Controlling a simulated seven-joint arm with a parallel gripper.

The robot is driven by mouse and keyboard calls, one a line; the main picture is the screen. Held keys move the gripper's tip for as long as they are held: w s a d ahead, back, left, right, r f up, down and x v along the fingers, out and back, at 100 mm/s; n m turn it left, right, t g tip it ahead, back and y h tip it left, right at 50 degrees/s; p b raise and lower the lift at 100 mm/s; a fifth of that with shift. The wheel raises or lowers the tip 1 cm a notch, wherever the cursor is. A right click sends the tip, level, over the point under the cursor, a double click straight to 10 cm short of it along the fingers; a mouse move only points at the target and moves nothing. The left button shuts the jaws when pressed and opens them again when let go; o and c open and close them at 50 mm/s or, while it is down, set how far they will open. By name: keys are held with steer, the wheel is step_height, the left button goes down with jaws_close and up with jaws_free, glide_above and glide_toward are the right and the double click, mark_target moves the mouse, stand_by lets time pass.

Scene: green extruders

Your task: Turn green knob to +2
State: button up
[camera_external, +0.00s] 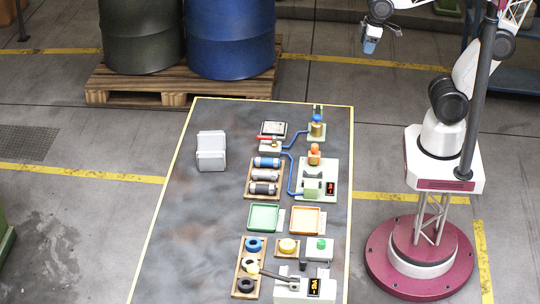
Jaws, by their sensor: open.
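A small green knob (321,243) sits on top of a white box (318,254) near the front right of the table. The marks around it are too small to read. In front of it stands a white unit (290,291) with a dark display (314,287) showing orange characters that I cannot read clearly. My gripper (369,47) hangs at the top of the view, past the table's far right corner and well away from the knob. It is open, with nothing seen in it.
The dark table (200,240) is bare on its left except for a grey case (211,150). Beside the knob are a yellow ring (288,246) and a tray of spools (239,268). Behind it lie green (264,217) and orange (305,220) trays. Barrels on a pallet (180,85) stand beyond.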

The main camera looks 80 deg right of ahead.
steer(key=w+a+f+n, duration=0.1)
steer(key=w+a+n, duration=0.3)
steer(key=w+a, duration=0.6)
steer(key=w+a+f+n, duration=0.1)
steer(key=w+a+n, duration=0.45)
steer(key=a, duration=0.75)
steer(key=n+g, duration=0.2)
steer(key=n, duration=0.7)
glide_above(322, 241)
steer(key=f, duration=2)
steer(key=shift+d, duration=0.2)
steer(key=shift+s+a+f, duration=0.1)
steer(key=shift+s+a, duration=0.05)
steer(key=shift+a, duration=0.05)
steer(key=shift+f, duration=3.85)
